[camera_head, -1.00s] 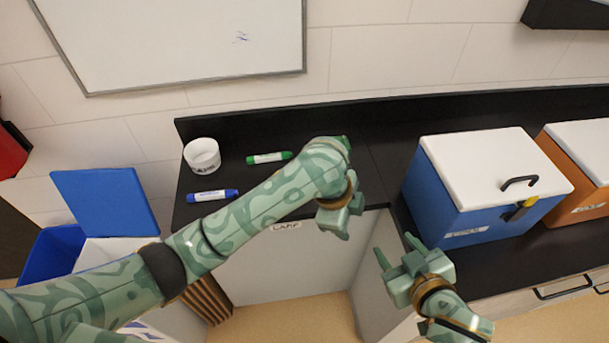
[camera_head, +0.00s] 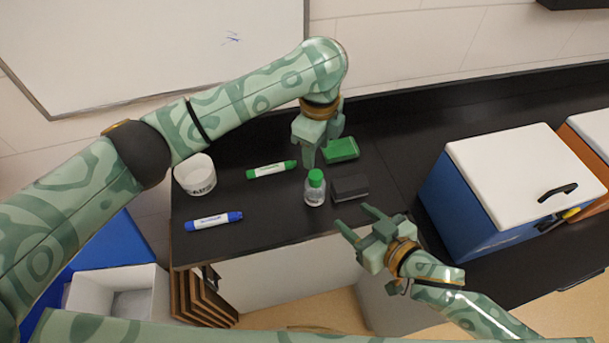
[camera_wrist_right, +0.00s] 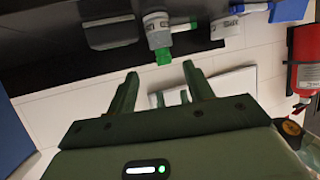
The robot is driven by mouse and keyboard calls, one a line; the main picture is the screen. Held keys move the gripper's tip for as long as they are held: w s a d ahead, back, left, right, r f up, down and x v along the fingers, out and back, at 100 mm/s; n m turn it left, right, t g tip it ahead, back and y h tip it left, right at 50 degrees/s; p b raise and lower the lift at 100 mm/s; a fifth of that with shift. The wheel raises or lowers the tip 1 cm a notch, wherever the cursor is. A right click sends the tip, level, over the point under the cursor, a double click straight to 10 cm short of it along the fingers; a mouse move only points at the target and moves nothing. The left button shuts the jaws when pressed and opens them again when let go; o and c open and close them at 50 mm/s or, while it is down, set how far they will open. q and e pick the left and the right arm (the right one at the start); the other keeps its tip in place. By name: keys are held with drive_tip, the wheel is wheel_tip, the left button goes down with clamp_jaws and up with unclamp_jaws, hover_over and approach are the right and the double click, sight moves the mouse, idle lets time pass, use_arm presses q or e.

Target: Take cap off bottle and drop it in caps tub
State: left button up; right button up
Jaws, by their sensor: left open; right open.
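A small clear bottle (camera_head: 314,194) with a white label and a green cap (camera_head: 316,176) stands upright on the black counter near its front edge. It also shows inverted in the right wrist view (camera_wrist_right: 156,32), cap on. The caps tub appears to be the white labelled tub (camera_head: 196,176) at the counter's left end. My left gripper (camera_head: 316,158) is open, pointing down just behind and above the cap, apparently apart from it. My right gripper (camera_head: 354,218) is open and empty, in front of the bottle to its right, fingers pointing towards the counter.
A dark block (camera_head: 350,188) sits close right of the bottle, with a green block (camera_head: 341,149) behind. Green (camera_head: 271,170) and blue (camera_head: 214,220) markers lie to the left. A blue cooler box (camera_head: 482,205) with a white lid stands right. Counter between bottle and markers is clear.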

sight(315, 186)
drive_tip(key=x, duration=1.6)
drive_tip(key=shift+a, duration=0.15)
drive_tip(key=shift+c, duration=0.3)
